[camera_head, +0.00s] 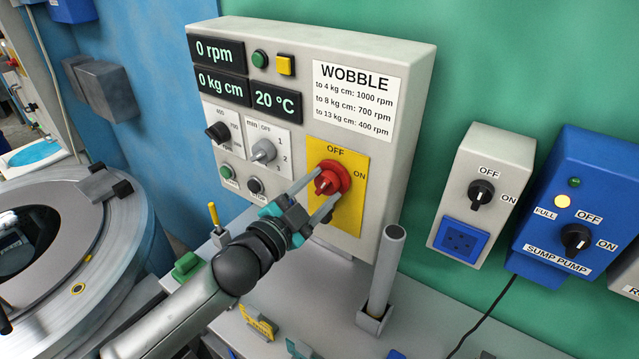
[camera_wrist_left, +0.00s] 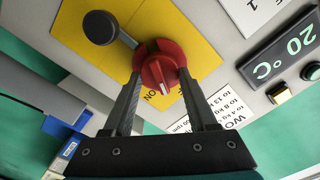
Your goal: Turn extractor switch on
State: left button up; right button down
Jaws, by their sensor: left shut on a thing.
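The extractor panel is a light grey box (camera_head: 414,110) on the green wall. Its red rotary switch (camera_head: 333,177) sits on a yellow plate (camera_head: 350,215) marked OFF at the top and ON at the right. In the left wrist view the red knob (camera_wrist_left: 160,68) is between the two fingers. My left gripper (camera_head: 318,190) is shut on this knob, fingers along its sides. A white pointer mark shows on the knob in the wrist view, near the OFF and ON lettering, but I cannot tell which it points at. The display reads 0 rpm. My right gripper is not in view.
An upright grey tube (camera_head: 388,270) stands in front of the panel, right of my arm. A grey switch box (camera_head: 480,180) and a blue sump pump box (camera_head: 575,185) are further right. A round metal drum (camera_head: 110,245) is at the left.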

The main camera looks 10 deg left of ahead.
pick_arm(q)
jog(key=m+p, duration=0.1)
jog(key=m, duration=0.5)
jog(key=shift+d+m, duration=0.1)
jog(key=shift+m, duration=0.2)
jog(key=m, duration=0.3)
jog(key=m+p, duration=0.1)
jog(key=m, duration=0.1)
jog(key=shift+f+m, duration=0.2)
jog(key=shift+m, duration=0.2)
jog(key=o, duration=1.4)
jog(key=shift+c, duration=0.2)
jog(key=shift+s, duration=0.1)
jog(key=b+v, duration=0.3)
jog(key=v, duration=1.2)
jog(key=shift+b, duration=0.35)
